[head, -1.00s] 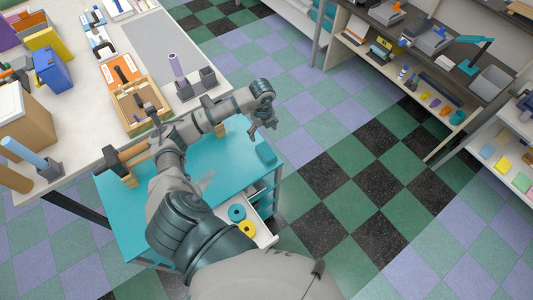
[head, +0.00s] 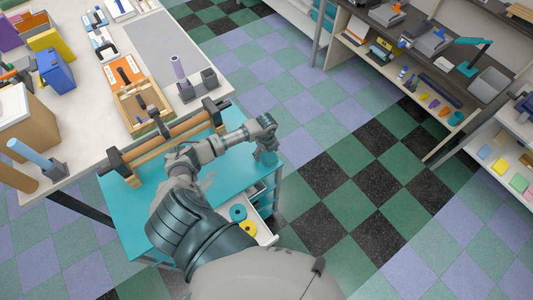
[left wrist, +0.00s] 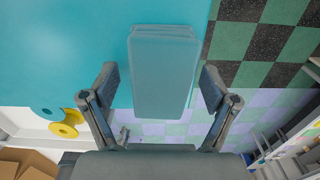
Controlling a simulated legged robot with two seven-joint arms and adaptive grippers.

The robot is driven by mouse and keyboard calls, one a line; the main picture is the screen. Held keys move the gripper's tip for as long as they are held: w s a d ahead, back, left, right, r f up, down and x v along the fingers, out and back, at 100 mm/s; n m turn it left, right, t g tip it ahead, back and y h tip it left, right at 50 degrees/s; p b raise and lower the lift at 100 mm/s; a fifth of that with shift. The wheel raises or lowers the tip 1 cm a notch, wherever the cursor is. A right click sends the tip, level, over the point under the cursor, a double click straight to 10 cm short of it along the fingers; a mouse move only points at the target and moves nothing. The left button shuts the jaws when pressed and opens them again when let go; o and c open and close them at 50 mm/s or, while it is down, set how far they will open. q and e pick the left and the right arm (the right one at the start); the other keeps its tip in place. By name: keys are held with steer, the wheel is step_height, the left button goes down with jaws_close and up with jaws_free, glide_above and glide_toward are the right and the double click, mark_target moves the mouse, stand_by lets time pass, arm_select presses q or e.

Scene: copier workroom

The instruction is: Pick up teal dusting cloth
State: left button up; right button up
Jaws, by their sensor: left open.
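The teal dusting cloth (left wrist: 163,70) is a flat, folded rectangular block. In the left wrist view it lies between the spread fingers of my left gripper (left wrist: 159,80), with a gap on each side. In the head view my left gripper (head: 266,148) is at the right edge of the teal cart top (head: 215,185), over the cloth's place, and mostly hides the cloth. The left gripper is open and holds nothing. My right gripper is not in view.
A wooden roller with dark end brackets (head: 165,143) stands along the cart's far side. Below the cart top, an open drawer (head: 265,232) holds a teal ring and a yellow ring (head: 247,228). A cluttered white table (head: 90,130) stands behind. The floor to the right is clear.

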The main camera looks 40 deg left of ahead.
mark_target(267, 154)
arm_select(q)
steer(key=shift+a+f, duration=0.1)
steer(key=shift+a, duration=0.05)
steer(key=c, duration=0.4)
steer(key=shift+d, duration=0.45)
steer(key=c, duration=0.7)
steer(key=shift+d+r, duration=0.15)
steer(key=shift+r, duration=0.1)
steer(key=shift+c, duration=0.2)
steer(key=shift+a+r, duration=0.3)
steer(key=shift+r, duration=0.1)
steer(key=shift+a+r+b, duration=0.25)
steer(key=shift+r+b, duration=0.2)
steer(key=shift+r, duration=0.55)
steer(key=shift+s+d+r, duration=0.15)
steer(key=shift+s+d, duration=0.2)
steer(key=shift+d, duration=0.2)
steer(key=s+d+r+b, duration=0.1)
steer(key=s+d+b, duration=0.1)
steer(key=s+d, duration=0.7)
steer(key=shift+s+d+r, duration=0.35)
steer(key=shift+s+d, duration=0.05)
steer(key=shift+d, duration=0.8)
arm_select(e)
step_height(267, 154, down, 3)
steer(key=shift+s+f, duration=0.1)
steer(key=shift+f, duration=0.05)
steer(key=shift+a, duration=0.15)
